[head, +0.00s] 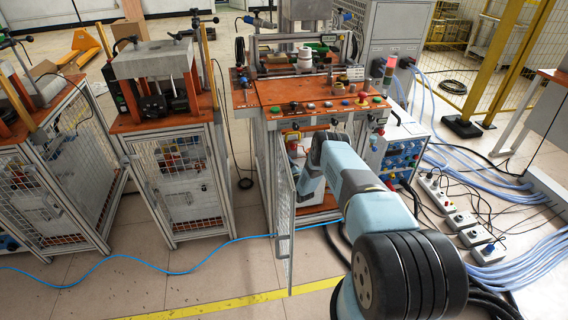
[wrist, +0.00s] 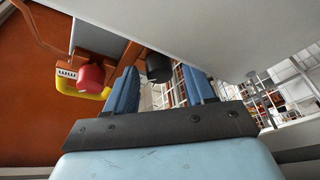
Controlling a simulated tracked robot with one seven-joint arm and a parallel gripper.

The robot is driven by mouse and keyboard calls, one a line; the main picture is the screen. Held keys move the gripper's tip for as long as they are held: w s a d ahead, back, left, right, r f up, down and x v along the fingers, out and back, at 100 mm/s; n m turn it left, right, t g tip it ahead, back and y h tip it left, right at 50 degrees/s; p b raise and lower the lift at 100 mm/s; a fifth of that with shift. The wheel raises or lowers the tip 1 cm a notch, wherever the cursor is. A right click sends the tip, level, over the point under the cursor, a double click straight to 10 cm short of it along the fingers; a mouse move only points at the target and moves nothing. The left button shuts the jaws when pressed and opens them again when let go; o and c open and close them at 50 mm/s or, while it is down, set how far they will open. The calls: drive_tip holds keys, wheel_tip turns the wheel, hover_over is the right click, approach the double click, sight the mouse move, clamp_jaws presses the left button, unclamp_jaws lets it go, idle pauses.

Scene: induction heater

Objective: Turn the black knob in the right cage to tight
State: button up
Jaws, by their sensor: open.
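The black knob (wrist: 158,68) shows in the wrist view, under a pale grey panel, between my gripper's two blue fingers. My gripper (wrist: 160,76) is open, with a finger on either side of the knob. I cannot tell whether either finger touches it. In the head view the right cage (head: 262,165) stands below the orange worktop, its mesh door (head: 283,225) swung open. My arm reaches into this cage. My gripper and the black knob are hidden in the head view.
A red knob (wrist: 90,77) on a yellow mount sits left of my gripper. The pale grey panel (wrist: 225,30) lies close above the fingers. The open door stands just left of my arm. A blue-fronted box (head: 398,150) and cables are right of the cage.

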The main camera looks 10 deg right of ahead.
drive_tip(key=v, duration=1.4)
drive_tip(key=shift+f, duration=0.1)
